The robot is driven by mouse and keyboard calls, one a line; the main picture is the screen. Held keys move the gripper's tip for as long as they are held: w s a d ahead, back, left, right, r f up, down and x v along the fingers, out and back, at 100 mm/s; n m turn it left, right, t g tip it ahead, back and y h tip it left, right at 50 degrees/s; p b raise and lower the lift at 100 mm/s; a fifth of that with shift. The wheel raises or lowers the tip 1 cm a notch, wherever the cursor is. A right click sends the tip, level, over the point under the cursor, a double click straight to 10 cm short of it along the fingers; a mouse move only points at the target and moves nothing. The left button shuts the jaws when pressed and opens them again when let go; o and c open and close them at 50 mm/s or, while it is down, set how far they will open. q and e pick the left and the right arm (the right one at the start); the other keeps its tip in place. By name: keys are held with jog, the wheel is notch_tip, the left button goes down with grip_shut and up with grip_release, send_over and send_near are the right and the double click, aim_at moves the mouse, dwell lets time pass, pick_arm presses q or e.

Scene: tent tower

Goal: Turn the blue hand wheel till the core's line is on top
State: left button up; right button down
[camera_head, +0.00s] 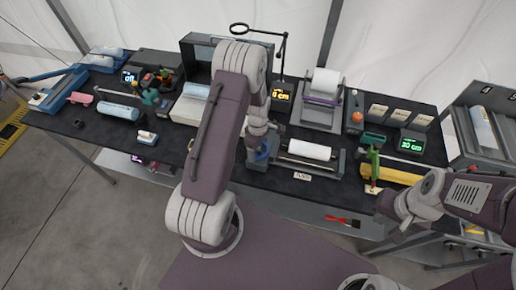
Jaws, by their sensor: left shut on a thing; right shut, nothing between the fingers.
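The white core (308,150) lies level in a dark cradle on the bench, right of my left gripper. I cannot make out its line at this size. The blue hand wheel (263,154) is at the core's left end, mostly hidden by my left gripper (256,158). My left gripper reaches down over the wheel and is shut on it; the fingertips are hard to see. My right gripper (384,206) is shut and empty, at the front edge of the bench, well right of the core.
A small label (302,176) lies in front of the cradle. A roll holder (322,98) and a green-lit display (412,145) stand behind.

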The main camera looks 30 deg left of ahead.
pick_arm(q)
jog(key=shift+w+r+n, duration=0.1)
jog(key=shift+n, duration=0.5)
jog(key=o, duration=1.4)
notch_tip(320, 180, up, 9)
jog(key=shift+r+b, duration=0.1)
jog(key=shift+b, duration=1.05)
